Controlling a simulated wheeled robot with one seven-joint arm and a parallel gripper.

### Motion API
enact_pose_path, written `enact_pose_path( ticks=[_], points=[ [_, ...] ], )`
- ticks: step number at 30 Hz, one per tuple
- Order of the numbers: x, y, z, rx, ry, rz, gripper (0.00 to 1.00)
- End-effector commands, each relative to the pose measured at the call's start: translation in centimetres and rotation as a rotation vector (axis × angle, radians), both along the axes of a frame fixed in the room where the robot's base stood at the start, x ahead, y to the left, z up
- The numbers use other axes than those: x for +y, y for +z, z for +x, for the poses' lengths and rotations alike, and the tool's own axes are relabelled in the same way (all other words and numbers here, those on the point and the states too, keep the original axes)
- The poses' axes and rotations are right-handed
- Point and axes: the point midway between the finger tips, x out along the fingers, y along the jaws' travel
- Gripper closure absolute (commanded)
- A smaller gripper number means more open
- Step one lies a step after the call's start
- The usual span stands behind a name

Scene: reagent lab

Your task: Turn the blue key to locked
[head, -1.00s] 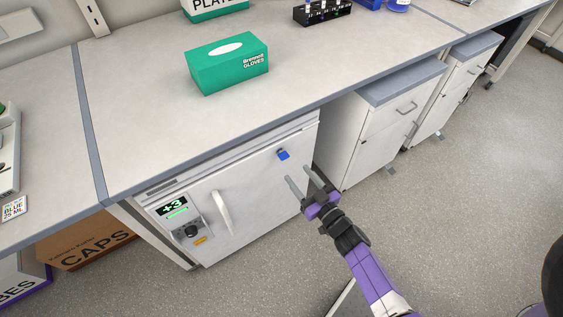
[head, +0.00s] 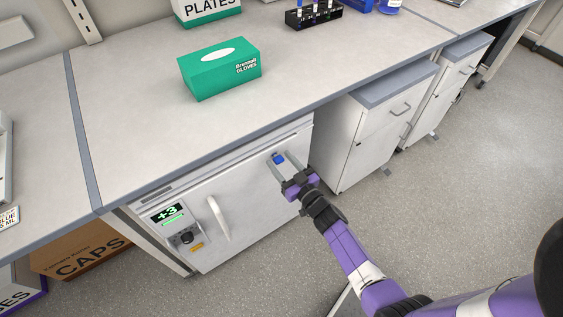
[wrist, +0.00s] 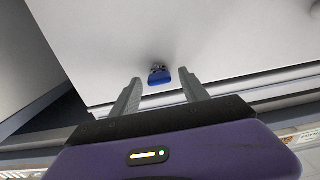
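The blue key (head: 278,159) sits in a lock near the upper right of the white fridge door (head: 245,180) under the bench. My gripper (head: 280,166) is open in front of the door, its two fingers to either side of the key in the head view. In the wrist view the blue key (wrist: 159,76) shows between and just beyond the fingertips of my gripper (wrist: 163,88), with a metal part of the lock behind it. I cannot tell from the pictures whether the fingers touch the key; gaps show on both sides.
The fridge has a vertical handle (head: 219,218) and a display panel (head: 168,214) reading +3. The bench top (head: 140,130) overhangs the door. A white drawer cabinet (head: 370,130) stands to the right. A green glove box (head: 220,68) lies on the bench.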

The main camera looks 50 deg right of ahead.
Motion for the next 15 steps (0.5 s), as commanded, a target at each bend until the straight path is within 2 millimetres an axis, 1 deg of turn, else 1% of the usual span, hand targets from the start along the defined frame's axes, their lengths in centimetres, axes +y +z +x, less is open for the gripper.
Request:
enact_pose_path(
  ticks=[1, 5, 6, 8, 15],
  points=[
    [0.01, 0.01, -0.01, 0.000, 0.000, 0.000, 0.55],
    [0.02, 0.01, -0.02, 0.000, 0.000, 0.000, 0.81],
    [0.02, 0.02, -0.02, 0.000, 0.000, 0.000, 0.89],
    [0.02, 0.02, -0.01, 0.000, 0.000, 0.000, 1.00],
    [0.04, -0.01, -0.01, 0.002, 0.001, -0.012, 1.00]
  ],
)
